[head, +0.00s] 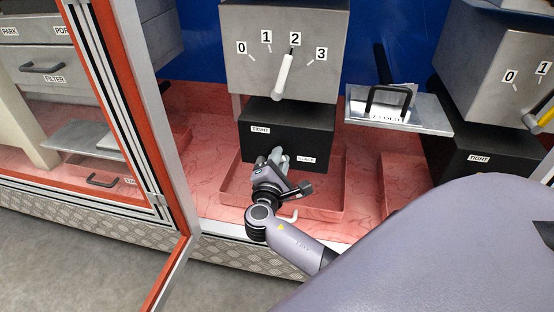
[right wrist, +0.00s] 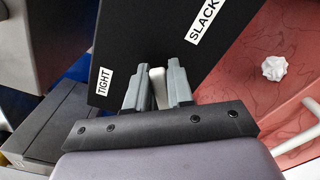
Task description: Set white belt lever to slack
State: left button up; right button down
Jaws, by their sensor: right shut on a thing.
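The white belt lever (right wrist: 158,88) shows in the right wrist view as a short white stub on a black box (head: 287,132). My right gripper (head: 277,157) is shut on it, with one grey finger on each side. A TIGHT label (head: 261,129) and a SLACK label (head: 306,160) are on the box; both also show in the right wrist view, TIGHT (right wrist: 104,82) on the left and SLACK (right wrist: 205,20) at upper right. The gripper is between the two labels. In the head view the fingers hide the lever. My left gripper is not in view.
Above is a grey box (head: 245,85) with a white dial lever (head: 283,77) pointing near 2. A red tray (head: 330,206) lies below. A plate with a black handle (head: 387,101) is at right. An orange-framed door (head: 125,95) stands left. A crumpled white piece (right wrist: 274,68) lies on the red surface.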

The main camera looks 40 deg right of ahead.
jog(key=shift+s+d+f+m+b, duration=0.1)
jog(key=shift+s+f+m+b, duration=0.1)
jog(key=shift+f+m+b, duration=0.65)
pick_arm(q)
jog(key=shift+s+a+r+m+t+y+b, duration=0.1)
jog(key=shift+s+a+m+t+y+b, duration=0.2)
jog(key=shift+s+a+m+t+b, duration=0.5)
pick_arm(e)
jog(key=m, duration=0.2)
jog(key=f+m, duration=0.1)
jog(key=shift+s+d+f, duration=0.1)
jog(key=shift+s+d, duration=0.1)
jog(key=shift+s, duration=0.05)
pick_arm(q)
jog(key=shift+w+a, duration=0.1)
pick_arm(e)
jog(key=shift+m, duration=0.25)
jog(key=c, duration=1.1)
grip_release()
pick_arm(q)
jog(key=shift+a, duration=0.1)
